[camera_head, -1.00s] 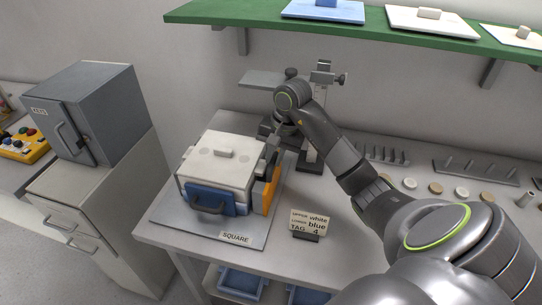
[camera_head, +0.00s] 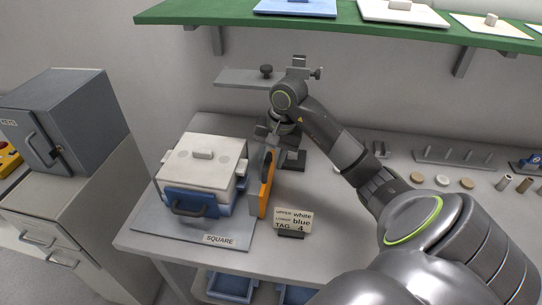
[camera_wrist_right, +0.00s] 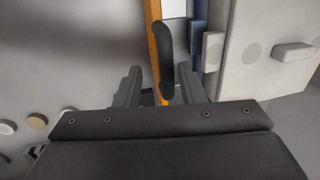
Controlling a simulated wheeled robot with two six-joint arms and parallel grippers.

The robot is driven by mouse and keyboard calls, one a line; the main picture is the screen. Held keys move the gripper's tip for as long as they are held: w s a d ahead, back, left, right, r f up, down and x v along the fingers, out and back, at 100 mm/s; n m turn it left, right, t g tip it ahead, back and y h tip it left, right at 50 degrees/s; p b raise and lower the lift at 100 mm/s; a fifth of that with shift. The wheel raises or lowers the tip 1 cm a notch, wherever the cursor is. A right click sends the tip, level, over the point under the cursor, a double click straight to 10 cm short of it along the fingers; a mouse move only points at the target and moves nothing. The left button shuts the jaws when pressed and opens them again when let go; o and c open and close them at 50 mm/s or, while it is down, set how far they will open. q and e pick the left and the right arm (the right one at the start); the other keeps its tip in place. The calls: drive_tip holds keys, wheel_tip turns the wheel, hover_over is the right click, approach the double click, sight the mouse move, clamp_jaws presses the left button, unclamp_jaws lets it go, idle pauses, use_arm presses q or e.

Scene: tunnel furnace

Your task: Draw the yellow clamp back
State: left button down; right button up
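The yellow clamp (camera_head: 266,190) is an upright orange plate with a black handle, standing just right of the white-and-blue furnace (camera_head: 203,165). In the right wrist view, the clamp (camera_wrist_right: 156,45) shows as an orange strip with its dark handle (camera_wrist_right: 166,60) in front, and a narrow gap separates it from the furnace (camera_wrist_right: 250,60). My right gripper (camera_head: 270,137) is at the clamp's far upper end. In the wrist view, its two fingers (camera_wrist_right: 160,84) are apart, on either side of the handle's end, with space at both sides. My left gripper is not in view.
A grey base plate marked SQUARE (camera_head: 150,230) lies under the furnace. A tag card (camera_head: 293,220) stands right of the clamp. A metal stand (camera_head: 240,78) is behind my gripper. A green shelf (camera_head: 350,22) hangs above. Small discs (camera_head: 442,181) lie at the right.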

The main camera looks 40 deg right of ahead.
drive_tip(key=shift+w+a+r, duration=0.1)
drive_tip(key=shift+r, duration=0.1)
wheel_tip(320, 180, up, 17)
drive_tip(key=s+d+p, duration=0.2)
drive_tip(key=p, duration=0.7)
drive_tip(key=shift+s+d+f, duration=0.15)
drive_tip(key=shift+s, duration=0.2)
